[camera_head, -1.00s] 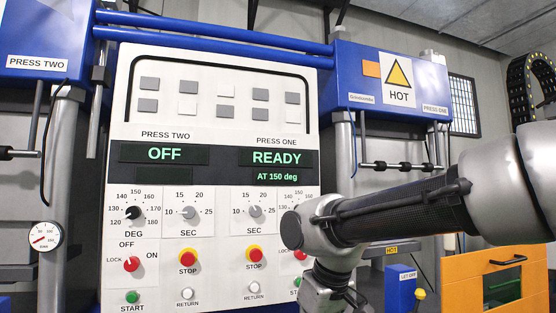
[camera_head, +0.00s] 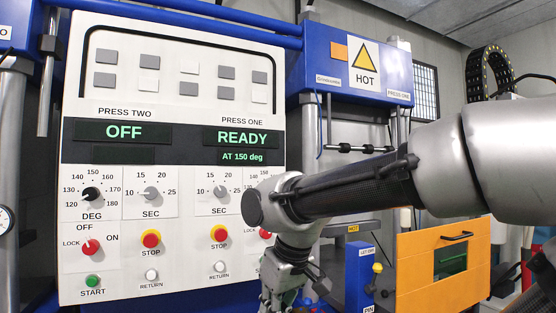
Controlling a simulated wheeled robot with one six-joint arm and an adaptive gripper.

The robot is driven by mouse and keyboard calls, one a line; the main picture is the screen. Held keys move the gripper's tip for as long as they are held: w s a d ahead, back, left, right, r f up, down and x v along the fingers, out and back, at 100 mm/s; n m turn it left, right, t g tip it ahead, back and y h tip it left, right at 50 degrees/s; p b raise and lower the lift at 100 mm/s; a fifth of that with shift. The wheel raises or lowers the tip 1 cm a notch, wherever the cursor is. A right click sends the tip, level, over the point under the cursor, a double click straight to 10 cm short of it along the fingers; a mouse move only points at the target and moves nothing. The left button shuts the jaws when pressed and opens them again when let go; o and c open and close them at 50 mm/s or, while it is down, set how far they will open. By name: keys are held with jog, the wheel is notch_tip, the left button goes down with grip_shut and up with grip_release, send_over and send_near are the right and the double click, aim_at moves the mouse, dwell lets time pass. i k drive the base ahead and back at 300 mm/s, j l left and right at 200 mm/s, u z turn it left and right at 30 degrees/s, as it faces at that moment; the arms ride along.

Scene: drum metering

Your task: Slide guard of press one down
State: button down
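Press one (camera_head: 350,68) is the blue-topped machine right of the control panel, with a HOT sign and a PRESS ONE label. An orange panel (camera_head: 412,287) with a black handle (camera_head: 456,236) along its top and a small window is at the lower right, and looks like the guard. My gripper (camera_head: 280,300) points down at the bottom middle, in front of the control panel's lower right corner and left of the orange panel. Its fingertips are not clearly visible. It is apart from the handle.
The white control panel (camera_head: 175,48) fills the left side; its display reads OFF for press two and READY for press one. A blue box (camera_head: 359,275) with a yellow-topped lever (camera_head: 377,268) stands between my gripper and the orange panel. My arm crosses in front of press one.

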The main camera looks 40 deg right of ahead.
aim_at(416, 291)
jog(key=z, duration=2.35)
jog(key=i, duration=0.4)
